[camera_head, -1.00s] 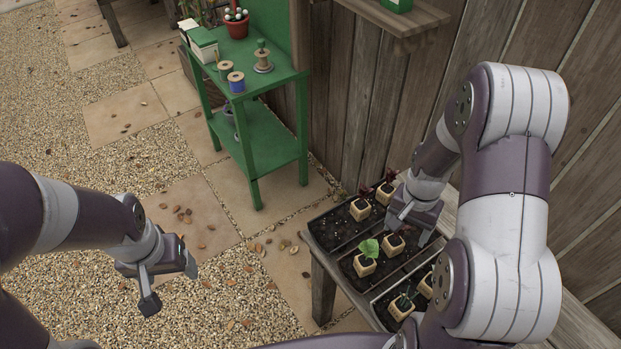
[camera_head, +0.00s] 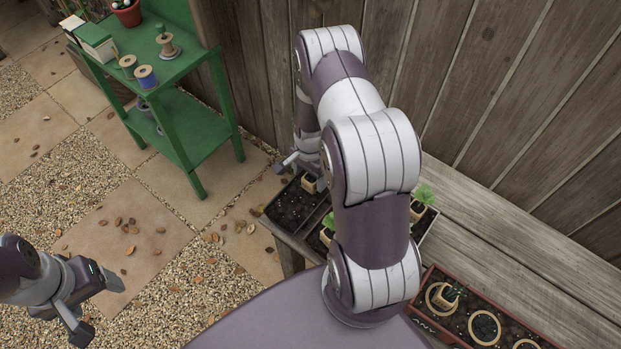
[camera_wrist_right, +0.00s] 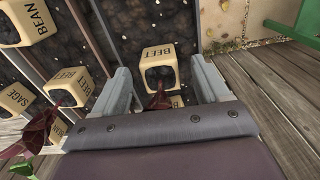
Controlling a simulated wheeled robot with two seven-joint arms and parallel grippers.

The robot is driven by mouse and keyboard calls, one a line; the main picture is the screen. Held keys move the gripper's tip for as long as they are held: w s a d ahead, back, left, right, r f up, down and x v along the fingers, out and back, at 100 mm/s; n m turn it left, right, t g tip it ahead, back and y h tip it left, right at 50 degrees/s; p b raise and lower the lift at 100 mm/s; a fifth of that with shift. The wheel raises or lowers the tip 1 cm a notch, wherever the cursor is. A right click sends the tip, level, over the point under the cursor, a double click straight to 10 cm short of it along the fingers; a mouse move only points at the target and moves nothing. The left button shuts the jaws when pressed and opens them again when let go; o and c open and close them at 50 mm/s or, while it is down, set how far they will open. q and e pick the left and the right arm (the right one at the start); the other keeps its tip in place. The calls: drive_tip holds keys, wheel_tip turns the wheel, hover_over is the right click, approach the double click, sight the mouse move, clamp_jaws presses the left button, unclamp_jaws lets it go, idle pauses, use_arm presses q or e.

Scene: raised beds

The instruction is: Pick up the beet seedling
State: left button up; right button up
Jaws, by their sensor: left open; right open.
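In the right wrist view, a cream pot marked BEET (camera_wrist_right: 160,53) with a dark red seedling (camera_wrist_right: 160,100) stands in a dark soil tray. The two open fingers of my right gripper (camera_wrist_right: 161,75) lie on either side of this pot, and nothing is clearly gripped. A second BEET pot (camera_wrist_right: 68,86) with red leaves is to the left. In the head view my right gripper (camera_head: 291,160) is at the tray's far end, partly hidden by my arm, beside a cream pot (camera_head: 309,184). My left gripper (camera_head: 98,308) is open and empty over the gravel.
Pots marked BEAN (camera_wrist_right: 28,20) and SAGE (camera_wrist_right: 14,99) stand nearby in the tray. In the head view a reddish planter (camera_head: 447,322) sits on the wooden bench (camera_head: 500,255) by the fence.

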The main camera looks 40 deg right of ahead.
sight(311, 178)
wheel_tip(311, 178, down, 2)
drive_tip(key=shift+s+d+f, duration=0.15)
drive_tip(key=shift+f, duration=0.1)
drive_tip(key=shift+w+f, duration=0.2)
drive_tip(key=shift+f, duration=0.05)
drive_tip(key=shift+s, duration=0.1)
drive_tip(key=c, duration=1.1)
drive_tip(key=shift+o, duration=0.2)
drive_tip(key=shift+r, duration=0.15)
